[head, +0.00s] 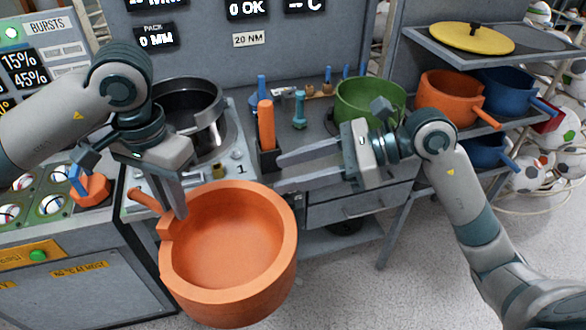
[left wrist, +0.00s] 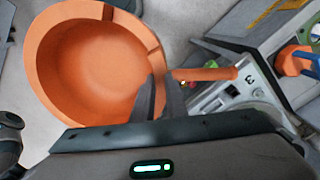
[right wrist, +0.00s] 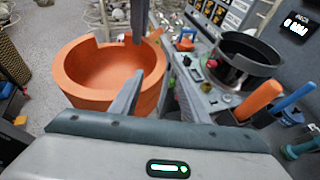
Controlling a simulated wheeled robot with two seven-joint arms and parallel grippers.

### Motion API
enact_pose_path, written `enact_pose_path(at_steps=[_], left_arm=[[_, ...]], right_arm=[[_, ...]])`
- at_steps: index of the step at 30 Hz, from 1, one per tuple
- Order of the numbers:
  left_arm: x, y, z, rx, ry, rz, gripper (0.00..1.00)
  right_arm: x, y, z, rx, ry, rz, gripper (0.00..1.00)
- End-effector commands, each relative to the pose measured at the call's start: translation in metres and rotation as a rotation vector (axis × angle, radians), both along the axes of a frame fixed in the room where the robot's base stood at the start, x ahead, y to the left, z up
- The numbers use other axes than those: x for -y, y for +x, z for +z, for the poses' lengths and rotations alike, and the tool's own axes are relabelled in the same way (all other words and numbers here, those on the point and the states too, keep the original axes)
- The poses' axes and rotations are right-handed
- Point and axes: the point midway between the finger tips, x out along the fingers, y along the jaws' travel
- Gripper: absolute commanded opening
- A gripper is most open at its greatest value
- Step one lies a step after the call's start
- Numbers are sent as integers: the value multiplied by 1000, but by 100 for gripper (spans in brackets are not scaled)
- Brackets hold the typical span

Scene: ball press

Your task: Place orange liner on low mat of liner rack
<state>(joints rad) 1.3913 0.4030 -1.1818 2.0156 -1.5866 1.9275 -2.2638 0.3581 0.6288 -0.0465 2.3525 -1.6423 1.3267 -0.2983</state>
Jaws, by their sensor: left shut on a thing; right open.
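The orange liner (head: 228,245), a round open bowl with a stub handle, hangs in front of the bench, clear of the floor. My left gripper (head: 180,205) is shut on its rim wall near the handle. The liner also shows in the left wrist view (left wrist: 90,60) and the right wrist view (right wrist: 100,70). My right gripper (head: 278,170) is open and empty, above the bench front and to the right of the liner. The liner rack (head: 480,128) stands at the right with several shelves. I cannot make out its low mat clearly.
The rack holds a yellow lid (head: 465,37) on top, an orange pot (head: 448,97) and blue pots (head: 505,92) below. A green pot (head: 368,98), a dark metal pot (head: 188,105) and upright tools (head: 266,125) crowd the bench. The floor (head: 430,270) before the rack is bare.

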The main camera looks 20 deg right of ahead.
Motion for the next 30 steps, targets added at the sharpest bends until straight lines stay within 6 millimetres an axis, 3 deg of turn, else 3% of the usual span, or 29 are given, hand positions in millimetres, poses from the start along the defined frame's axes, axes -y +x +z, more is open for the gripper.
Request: enact_pose_path(at_steps=[14, 30], left_arm=[[0, 0, 1, 1, -2, 0, 0], [0, 0, 1, 1, -2, 0, 0]], right_arm=[[-13, 5, -5, -2, 5, 2, 42], [-81, 30, -35, -4, 7, 2, 42]])
